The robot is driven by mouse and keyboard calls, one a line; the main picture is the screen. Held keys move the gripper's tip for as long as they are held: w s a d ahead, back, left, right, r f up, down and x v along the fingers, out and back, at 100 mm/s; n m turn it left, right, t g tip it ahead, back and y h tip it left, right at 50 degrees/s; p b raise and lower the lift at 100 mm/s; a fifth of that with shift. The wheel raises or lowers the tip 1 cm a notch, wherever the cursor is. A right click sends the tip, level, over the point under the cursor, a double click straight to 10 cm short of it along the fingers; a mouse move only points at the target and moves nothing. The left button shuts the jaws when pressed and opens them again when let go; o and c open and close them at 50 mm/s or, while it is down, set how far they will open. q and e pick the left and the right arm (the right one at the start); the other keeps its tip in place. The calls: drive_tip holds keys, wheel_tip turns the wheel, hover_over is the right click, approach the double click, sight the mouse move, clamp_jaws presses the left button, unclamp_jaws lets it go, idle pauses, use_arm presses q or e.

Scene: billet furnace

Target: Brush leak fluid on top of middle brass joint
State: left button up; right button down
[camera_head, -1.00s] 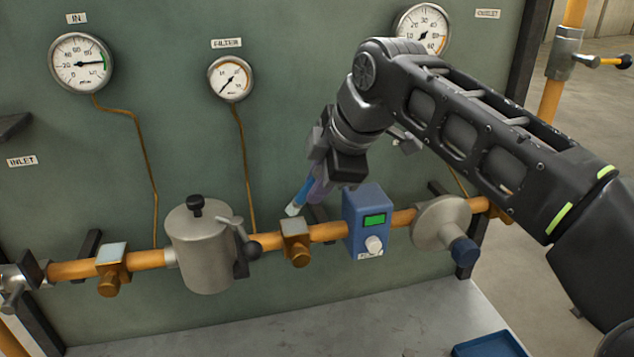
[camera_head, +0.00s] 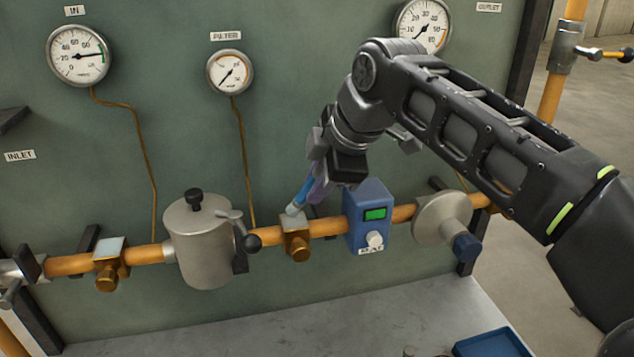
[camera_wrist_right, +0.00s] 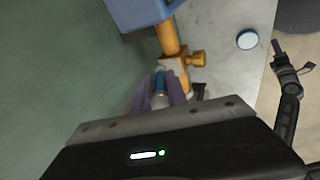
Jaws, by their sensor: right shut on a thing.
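The middle brass joint (camera_head: 297,247) sits on the orange pipe between the grey filter pot and the blue meter, with a pale flat top. In the right wrist view the joint (camera_wrist_right: 175,68) is just past my fingertips. My right gripper (camera_head: 317,188) is shut on a blue brush (camera_head: 302,198), which slants down to the left. Its pale tip is at the joint's top and looks to touch it; exact contact is hard to tell. In the right wrist view the purple fingers of my right gripper (camera_wrist_right: 160,92) flank the brush (camera_wrist_right: 160,84). My left gripper is not in view.
The filter pot (camera_head: 205,245) with its lever stands left of the joint. The blue meter (camera_head: 368,220) is close on the right. Another brass joint (camera_head: 109,265) is farther left. A blue tray (camera_head: 492,346) and a round container (camera_wrist_right: 248,39) are on the bench.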

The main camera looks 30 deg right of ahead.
drive_tip(key=shift+s, duration=0.1)
drive_tip(key=shift+s+a+b, duration=0.2)
drive_tip(key=shift+s+b, duration=0.2)
drive_tip(key=shift+s, duration=0.15)
drive_tip(key=shift+s+a+r+b, duration=0.1)
drive_tip(key=shift+s+a+b, duration=0.1)
drive_tip(key=shift+s, duration=0.45)
drive_tip(key=shift+s+a+r+b, duration=0.1)
drive_tip(key=shift+s+b, duration=0.1)
drive_tip(key=shift+s, duration=0.45)
drive_tip(key=shift+f, duration=0.15)
drive_tip(key=shift+w, duration=0.1)
drive_tip(key=shift+w+d+p, duration=0.15)
drive_tip(key=shift+w+p, duration=0.1)
drive_tip(key=shift+w, duration=0.4)
drive_tip(key=shift+w+d+p, duration=0.15)
drive_tip(key=shift+w+p, duration=0.1)
drive_tip(key=shift+w, duration=0.35)
drive_tip(key=shift+w+d, duration=0.2)
drive_tip(key=shift+w, duration=0.45)
